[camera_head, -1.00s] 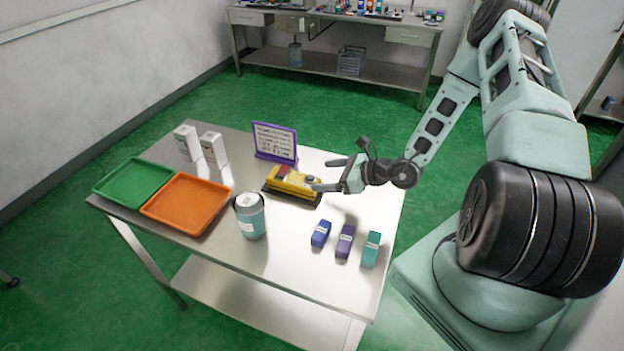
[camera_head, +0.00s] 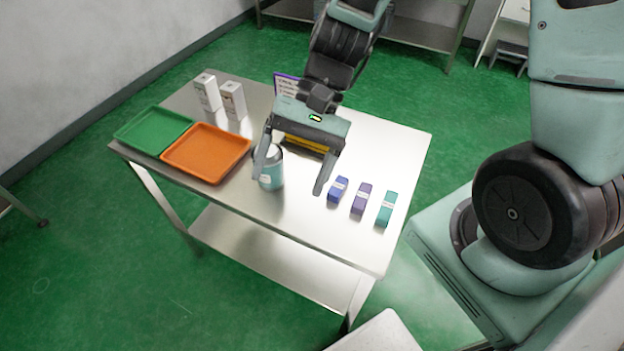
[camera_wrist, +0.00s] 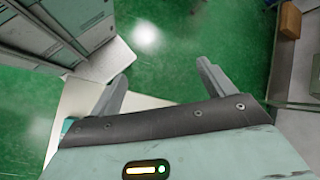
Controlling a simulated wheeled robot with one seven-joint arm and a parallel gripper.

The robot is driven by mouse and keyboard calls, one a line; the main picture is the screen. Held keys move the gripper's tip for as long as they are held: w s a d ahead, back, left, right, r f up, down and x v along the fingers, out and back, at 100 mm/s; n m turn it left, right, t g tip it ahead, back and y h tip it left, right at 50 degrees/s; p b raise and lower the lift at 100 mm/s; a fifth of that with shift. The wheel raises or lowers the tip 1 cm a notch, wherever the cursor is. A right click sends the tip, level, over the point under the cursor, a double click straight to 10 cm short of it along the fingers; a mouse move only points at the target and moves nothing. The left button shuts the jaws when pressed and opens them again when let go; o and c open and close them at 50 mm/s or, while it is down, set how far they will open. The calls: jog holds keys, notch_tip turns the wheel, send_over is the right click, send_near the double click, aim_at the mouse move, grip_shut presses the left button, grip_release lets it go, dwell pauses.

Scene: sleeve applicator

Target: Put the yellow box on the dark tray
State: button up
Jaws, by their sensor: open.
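A yellow block-like device (camera_head: 306,143) stands on the steel table; my gripper hides most of it in the head view. The dark base under it, seen earlier, is mostly hidden now. I see no other yellow box. The flat trays are a green one (camera_head: 150,128) and an orange one (camera_head: 206,152), both at the table's left and empty. My gripper (camera_head: 290,184) is open and empty, its fingers spread in front of the yellow device in the picture.
A teal-grey canister (camera_head: 271,172) stands beside the left finger in the picture. Blue (camera_head: 338,189), purple (camera_head: 361,198) and teal (camera_head: 386,209) boxes stand at the right. Two white cartons (camera_head: 233,100) and a purple-framed sign (camera_head: 286,86) are behind. The table's front middle is clear.

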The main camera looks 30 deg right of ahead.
jog(key=s+a+r+n+t+h, duration=0.1)
jog(key=s+r+n+t+h, duration=0.2)
jog(key=n, duration=0.9)
jog(key=s+r+h, duration=0.3)
jog(key=s, duration=0.2)
jog(key=shift+t+h, duration=0.3)
jog(key=shift+t, duration=0.1)
jog(key=shift+s, duration=0.1)
